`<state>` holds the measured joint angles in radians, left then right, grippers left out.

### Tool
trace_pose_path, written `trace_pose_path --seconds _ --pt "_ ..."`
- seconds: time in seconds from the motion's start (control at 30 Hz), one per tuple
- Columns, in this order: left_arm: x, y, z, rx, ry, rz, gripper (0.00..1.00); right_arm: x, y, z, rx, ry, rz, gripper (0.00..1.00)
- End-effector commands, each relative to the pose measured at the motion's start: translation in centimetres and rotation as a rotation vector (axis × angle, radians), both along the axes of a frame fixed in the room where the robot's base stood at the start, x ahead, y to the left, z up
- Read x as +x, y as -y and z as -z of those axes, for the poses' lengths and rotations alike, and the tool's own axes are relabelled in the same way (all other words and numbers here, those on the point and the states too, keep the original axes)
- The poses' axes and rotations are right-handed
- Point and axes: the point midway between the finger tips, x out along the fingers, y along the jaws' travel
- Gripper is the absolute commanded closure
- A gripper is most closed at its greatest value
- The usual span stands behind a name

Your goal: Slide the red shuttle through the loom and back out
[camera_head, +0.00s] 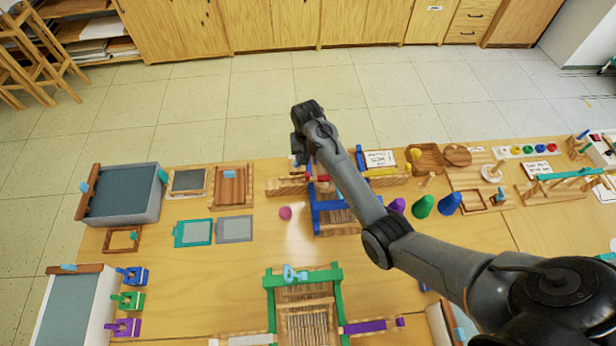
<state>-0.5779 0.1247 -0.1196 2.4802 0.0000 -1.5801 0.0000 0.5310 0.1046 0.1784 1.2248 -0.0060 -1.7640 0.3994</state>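A blue-framed loom (330,217) stands mid-table, partly hidden by my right arm. A small red piece, which looks like part of the red shuttle (317,178), shows at the loom's back left beside a wooden guide (287,186). The rest of it is hidden or too small to make out. My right gripper (297,158) is above the back left of the loom, close to the red piece. Its fingers are too small and dark to tell whether they are open or hold anything. My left gripper is not in view.
A pink ball (285,213) lies left of the blue loom. Blue and green cones (423,206) stand right. A grey bin (124,193) stands far left.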

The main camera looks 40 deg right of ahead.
Motion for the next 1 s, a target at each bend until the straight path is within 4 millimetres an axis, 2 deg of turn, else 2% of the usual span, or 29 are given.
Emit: trace_pose_path --seconds 0.3,0.5,0.7,1.0 --pt "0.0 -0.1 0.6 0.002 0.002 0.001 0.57 -0.1 0.0 5.2 0.001 -0.003 0.001 0.57" --pt "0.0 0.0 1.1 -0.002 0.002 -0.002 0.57 -0.1 0.0 7.9 0.000 -0.002 0.000 0.57" --pt "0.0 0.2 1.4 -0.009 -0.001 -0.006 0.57 -0.1 0.0 9.2 0.001 -0.001 0.000 0.57" --pt "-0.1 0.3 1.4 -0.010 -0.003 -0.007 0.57 -0.1 0.0 9.4 0.001 -0.001 0.000 0.57"
